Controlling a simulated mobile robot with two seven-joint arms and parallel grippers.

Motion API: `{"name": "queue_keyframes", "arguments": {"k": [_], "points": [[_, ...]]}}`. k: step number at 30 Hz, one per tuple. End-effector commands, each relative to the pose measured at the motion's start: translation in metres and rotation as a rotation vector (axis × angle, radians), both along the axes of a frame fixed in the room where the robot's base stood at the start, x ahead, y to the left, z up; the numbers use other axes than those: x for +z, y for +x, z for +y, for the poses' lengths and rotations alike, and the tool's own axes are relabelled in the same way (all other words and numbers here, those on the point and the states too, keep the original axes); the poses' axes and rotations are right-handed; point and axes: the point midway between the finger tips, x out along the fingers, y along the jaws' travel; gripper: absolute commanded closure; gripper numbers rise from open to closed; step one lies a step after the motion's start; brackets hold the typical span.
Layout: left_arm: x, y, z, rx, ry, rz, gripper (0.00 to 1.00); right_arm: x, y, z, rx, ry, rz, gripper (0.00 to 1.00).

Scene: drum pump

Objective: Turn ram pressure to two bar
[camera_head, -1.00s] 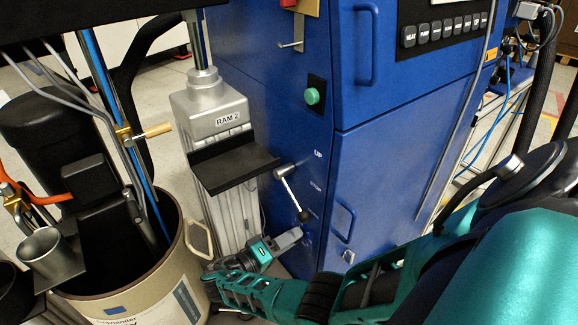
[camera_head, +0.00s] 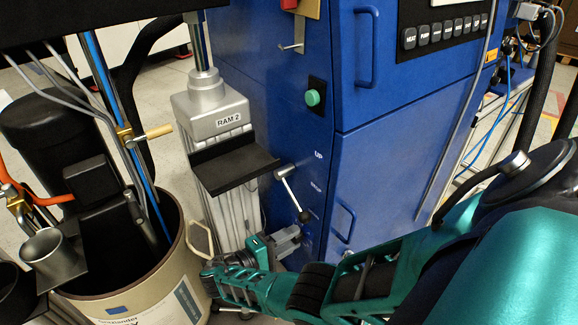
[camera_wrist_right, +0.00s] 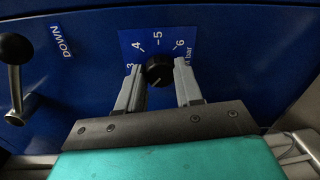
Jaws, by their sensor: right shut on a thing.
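The ram pressure knob (camera_wrist_right: 159,70) is a small black round knob on a blue dial plate (camera_wrist_right: 150,43) in the right wrist view. The numbers 3, 4, 5 and 6 and the word "bar" show; the lower part of the dial is hidden behind my gripper. My right gripper (camera_wrist_right: 160,80) has one grey finger on each side of the knob and is shut on it. In the head view the right gripper (camera_head: 288,240) is at the front of the blue cabinet, below the lever, and the knob is hidden there. I cannot read the knob's pointer clearly. My left gripper is out of view.
A lever with a black ball (camera_head: 303,216) sits just above the gripper, by the labels UP and STOP. The RAM 2 column (camera_head: 215,115) with a black shelf (camera_head: 235,165) stands left of it. A drum (camera_head: 150,290) is at lower left. A cabinet handle (camera_head: 345,222) is to the right.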

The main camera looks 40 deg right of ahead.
Motion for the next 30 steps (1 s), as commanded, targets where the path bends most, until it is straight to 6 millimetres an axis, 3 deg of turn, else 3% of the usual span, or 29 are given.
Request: {"name": "queue_keyframes", "arguments": {"k": [8, 9, 17, 25, 30], "points": [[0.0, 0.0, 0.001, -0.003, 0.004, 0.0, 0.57, 0.0, 0.001, 0.0, 0.001, 0.0, -0.001, 0.95], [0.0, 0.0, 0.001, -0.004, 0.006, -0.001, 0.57, 0.0, 0.001, 0.0, 0.001, 0.0, -0.001, 0.64], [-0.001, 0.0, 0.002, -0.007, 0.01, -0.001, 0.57, 0.0, 0.0, 0.0, 0.001, 0.0, -0.001, 0.39], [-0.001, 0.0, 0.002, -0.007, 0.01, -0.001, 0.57, 0.0, 0.001, 0.002, 0.001, 0.0, -0.001, 0.39], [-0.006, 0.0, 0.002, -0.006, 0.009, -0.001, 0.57, 0.0, 0.003, 0.024, 0.002, 0.003, -0.002, 0.39]]}}
